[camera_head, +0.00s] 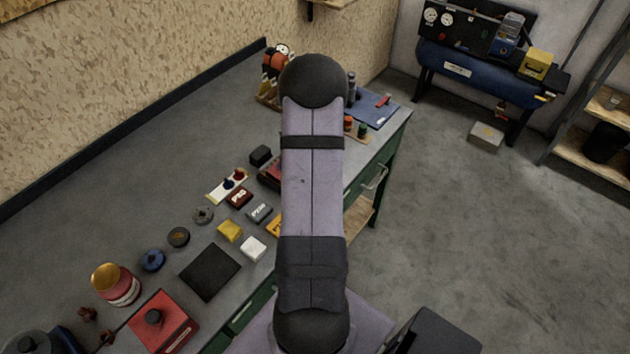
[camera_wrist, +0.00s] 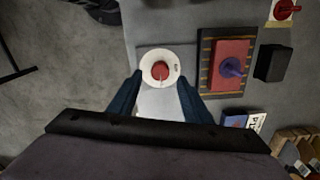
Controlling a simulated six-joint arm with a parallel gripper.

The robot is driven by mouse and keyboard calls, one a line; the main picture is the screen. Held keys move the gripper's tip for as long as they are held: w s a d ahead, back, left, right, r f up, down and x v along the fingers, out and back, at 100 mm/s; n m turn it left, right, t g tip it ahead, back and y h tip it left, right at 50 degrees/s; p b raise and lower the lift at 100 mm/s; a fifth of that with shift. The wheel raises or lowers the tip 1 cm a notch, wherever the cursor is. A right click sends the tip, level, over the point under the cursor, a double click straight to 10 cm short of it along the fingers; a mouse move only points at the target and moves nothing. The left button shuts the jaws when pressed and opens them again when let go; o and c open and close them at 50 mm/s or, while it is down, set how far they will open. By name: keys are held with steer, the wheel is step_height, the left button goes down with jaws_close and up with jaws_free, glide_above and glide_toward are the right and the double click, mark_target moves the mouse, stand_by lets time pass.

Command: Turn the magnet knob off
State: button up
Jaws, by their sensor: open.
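In the wrist view, a red knob (camera_wrist: 160,71) sits in the middle of a white round dial (camera_wrist: 149,77) on a pale grey base. I cannot tell for sure that this is the magnet knob. My gripper (camera_wrist: 159,80) is open, with its two dark blue fingers apart on either side of the dial's lower part. No contact is visible. Right of it, a red block (camera_wrist: 217,52) carries a purple-blue knob (camera_wrist: 232,67) on a dark, yellow-striped plate. In the head view, my arm hides the gripper and the dial.
A black block (camera_wrist: 272,63) and another red knob (camera_wrist: 284,7) lie farther right.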

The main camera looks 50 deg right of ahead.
steer(key=shift+f+p, duration=0.6)
steer(key=shift+f, duration=1.35)
steer(key=shift+c, duration=0.4)
steer(key=c, duration=1)
